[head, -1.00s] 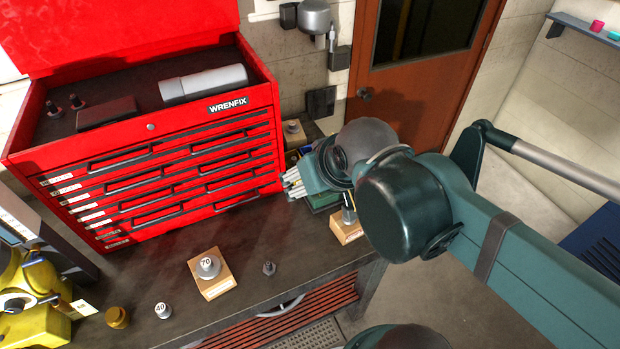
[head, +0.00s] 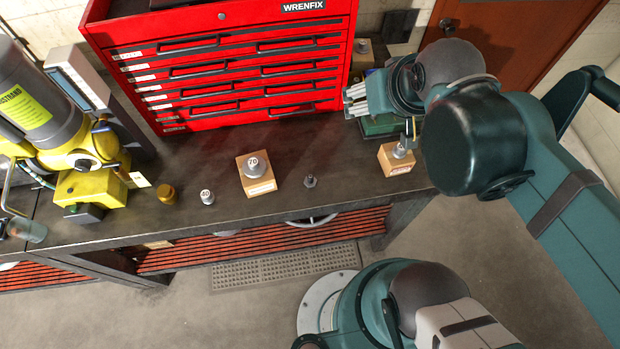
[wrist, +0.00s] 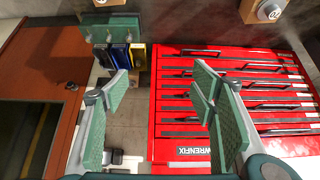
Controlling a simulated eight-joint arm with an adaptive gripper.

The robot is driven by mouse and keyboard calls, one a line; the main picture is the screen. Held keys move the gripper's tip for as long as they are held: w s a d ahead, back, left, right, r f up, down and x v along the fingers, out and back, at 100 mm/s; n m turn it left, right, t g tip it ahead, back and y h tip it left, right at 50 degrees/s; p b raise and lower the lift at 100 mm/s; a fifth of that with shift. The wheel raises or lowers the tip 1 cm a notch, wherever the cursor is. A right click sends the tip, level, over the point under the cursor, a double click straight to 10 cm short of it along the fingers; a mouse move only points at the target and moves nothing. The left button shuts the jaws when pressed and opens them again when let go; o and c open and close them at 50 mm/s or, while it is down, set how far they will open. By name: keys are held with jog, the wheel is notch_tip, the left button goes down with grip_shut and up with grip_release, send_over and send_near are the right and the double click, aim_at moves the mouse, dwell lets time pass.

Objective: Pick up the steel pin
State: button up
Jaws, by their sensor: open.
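No part in view is labelled steel pin. A small dark grey metal piece (head: 310,181) stands on the bench near its front edge in the head view and may be the pin, but it is too small to be sure. Another grey metal piece (head: 400,150) sits on a wooden block to its right, beside my arm. My gripper (wrist: 160,72) is open and empty in the wrist view, its green-padded fingers wide apart, with the red chest beyond.
A red tool chest (head: 225,75) stands at the back of the bench (head: 225,215). A grey weight marked 70 (head: 254,163) sits on a wooden block. A smaller weight marked 40 (head: 207,197) and a brass cylinder (head: 167,194) stand left. Yellow machinery (head: 92,172) occupies the left end.

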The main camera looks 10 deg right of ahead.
jog(key=shift+c, duration=0.7)
jog(key=c, duration=0.4)
jog(key=shift+o, duration=0.2)
jog(key=n+g+b, duration=0.4)
jog(key=n+g, duration=0.3)
jog(key=n, duration=0.8)
send_over(310, 176)
notch_tip(310, 176, down, 23)
jog(key=shift+w+d+r, duration=0.1)
jog(key=shift+d, duration=0.05)
jog(key=shift+f+n, duration=0.35)
jog(key=shift+n, duration=0.15)
jog(key=shift+f, duration=0.15)
